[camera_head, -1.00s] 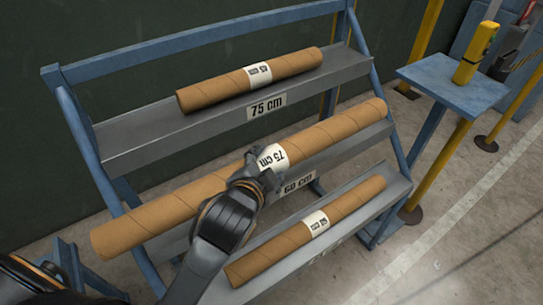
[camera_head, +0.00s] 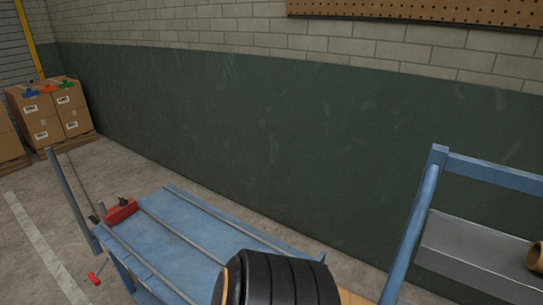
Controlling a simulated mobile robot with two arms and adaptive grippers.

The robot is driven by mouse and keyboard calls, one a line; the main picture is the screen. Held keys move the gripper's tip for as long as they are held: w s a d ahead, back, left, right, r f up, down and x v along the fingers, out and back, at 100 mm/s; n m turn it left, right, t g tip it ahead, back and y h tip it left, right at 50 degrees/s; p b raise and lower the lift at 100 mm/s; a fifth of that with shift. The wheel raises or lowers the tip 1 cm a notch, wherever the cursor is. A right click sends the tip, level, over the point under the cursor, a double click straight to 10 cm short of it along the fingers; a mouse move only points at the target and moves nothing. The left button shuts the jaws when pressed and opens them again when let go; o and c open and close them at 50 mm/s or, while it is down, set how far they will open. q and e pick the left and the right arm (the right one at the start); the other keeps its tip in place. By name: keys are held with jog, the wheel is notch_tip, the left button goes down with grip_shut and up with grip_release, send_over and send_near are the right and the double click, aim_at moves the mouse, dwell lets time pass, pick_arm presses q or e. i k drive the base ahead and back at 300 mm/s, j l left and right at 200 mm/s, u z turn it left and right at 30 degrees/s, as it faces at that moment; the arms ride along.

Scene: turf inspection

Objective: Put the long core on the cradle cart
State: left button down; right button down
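The cradle cart is most likely the blue flat cart (camera_head: 190,228) at the lower left, with long grey rails along its bed. I see no core on the part of the bed that shows. A small tan cardboard piece (camera_head: 350,297) shows at the bottom edge beside my black arm link; it looks like the end of the long core, the rest being out of view. Another core's end (camera_head: 536,257) shows on the rack's upper shelf at the right edge. Neither gripper is in this view.
A red block (camera_head: 122,210) sits on the cart's left end, and a red knob (camera_head: 95,277) sticks out at its side. The blue rack frame (camera_head: 415,225) stands at the right. Stacked boxes (camera_head: 55,110) stand far left by the green wall (camera_head: 250,130).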

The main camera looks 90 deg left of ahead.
aim_at(189, 264)
jog(key=k+j+u, duration=0.1)
jog(key=k+j, duration=0.35)
jog(key=k+j+u, duration=0.15)
jog(key=k+j, duration=0.3)
jog(key=k+j+u, duration=0.1)
jog(key=k+j, duration=0.3)
jog(key=j, duration=0.25)
